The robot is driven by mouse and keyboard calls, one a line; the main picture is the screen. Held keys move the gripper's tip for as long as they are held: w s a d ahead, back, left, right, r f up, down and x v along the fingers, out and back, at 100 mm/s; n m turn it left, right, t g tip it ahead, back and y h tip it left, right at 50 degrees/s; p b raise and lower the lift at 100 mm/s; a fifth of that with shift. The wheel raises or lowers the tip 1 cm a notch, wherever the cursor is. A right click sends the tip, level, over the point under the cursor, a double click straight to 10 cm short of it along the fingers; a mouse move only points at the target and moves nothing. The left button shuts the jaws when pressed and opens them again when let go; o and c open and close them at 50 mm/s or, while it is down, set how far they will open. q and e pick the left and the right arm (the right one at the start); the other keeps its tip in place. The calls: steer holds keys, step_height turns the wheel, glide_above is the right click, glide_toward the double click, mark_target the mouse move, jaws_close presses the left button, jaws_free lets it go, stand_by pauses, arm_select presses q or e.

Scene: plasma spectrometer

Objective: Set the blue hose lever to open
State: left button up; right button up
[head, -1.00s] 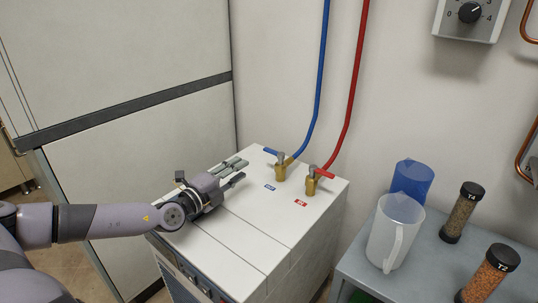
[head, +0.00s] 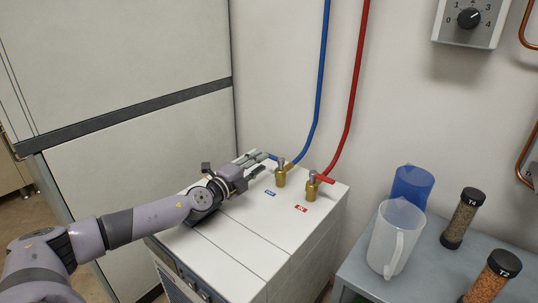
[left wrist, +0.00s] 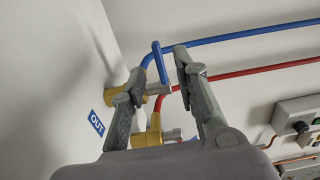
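The blue hose lever (head: 272,157) sits on a brass valve (head: 281,176) on top of the white cabinet, at the end of the blue hose. In the left wrist view the blue lever (left wrist: 159,62) stands upright in the picture, in the gap between my fingertips. My left gripper (head: 257,163) is open, at the left side of the valve; it also shows in the left wrist view (left wrist: 156,72). I cannot tell whether a finger touches the lever. My right gripper is not in view.
A red lever (head: 322,178) on a second brass valve stands close to the right. Blue (head: 322,80) and red (head: 356,80) hoses rise along the wall. A side table (head: 430,262) holds a clear jug (head: 392,240), a blue beaker (head: 411,184) and two capped jars.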

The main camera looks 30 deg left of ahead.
arm_select(q)
steer(key=shift+w+d, duration=0.15)
steer(key=shift+w, duration=1.3)
steer(key=shift+w+d, duration=0.1)
steer(key=shift+w, duration=1.3)
steer(key=shift+c, duration=0.4)
jaws_close()
